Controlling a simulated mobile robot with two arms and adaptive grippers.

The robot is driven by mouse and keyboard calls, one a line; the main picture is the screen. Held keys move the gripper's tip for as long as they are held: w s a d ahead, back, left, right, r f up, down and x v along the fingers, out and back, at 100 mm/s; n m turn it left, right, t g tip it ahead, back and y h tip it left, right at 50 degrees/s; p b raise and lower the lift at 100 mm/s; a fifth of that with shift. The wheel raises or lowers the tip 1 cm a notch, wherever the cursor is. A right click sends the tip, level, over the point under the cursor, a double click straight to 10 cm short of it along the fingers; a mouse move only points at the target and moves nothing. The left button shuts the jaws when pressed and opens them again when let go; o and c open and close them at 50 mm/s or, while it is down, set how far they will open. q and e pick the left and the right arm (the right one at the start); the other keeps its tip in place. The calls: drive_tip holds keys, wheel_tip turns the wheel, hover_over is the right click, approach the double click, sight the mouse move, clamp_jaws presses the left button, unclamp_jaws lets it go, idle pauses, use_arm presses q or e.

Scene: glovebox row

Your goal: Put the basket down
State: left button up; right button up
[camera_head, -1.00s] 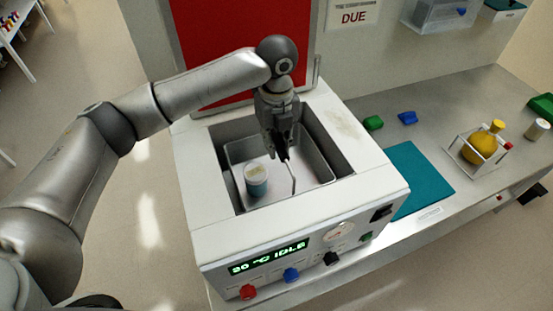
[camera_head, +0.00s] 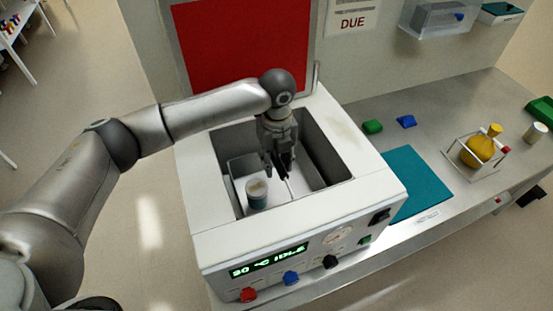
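The basket (camera_head: 240,171) is a light, open-topped box inside the well of the white bath unit (camera_head: 325,207). A white-capped jar with a blue-grey body (camera_head: 256,194) stands upright in it. My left gripper (camera_head: 283,174) points down into the well, with its fingers close together on the thin handle or edge of the basket. The fingers hide part of the basket's middle. Whether the basket's underside touches the well floor cannot be seen. My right gripper is not in view.
A teal mat (camera_head: 413,183) lies right of the unit. Green (camera_head: 373,127) and blue (camera_head: 406,121) small items lie behind it. A yellow flask (camera_head: 481,147) stands in a wire rack farther right. A red panel (camera_head: 243,50) rises behind the unit.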

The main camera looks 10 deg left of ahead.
use_arm(q)
drive_tip(key=shift+r, duration=0.15)
wheel_tip(320, 180, up, 12)
drive_tip(key=b, duration=0.3)
idle(0.4)
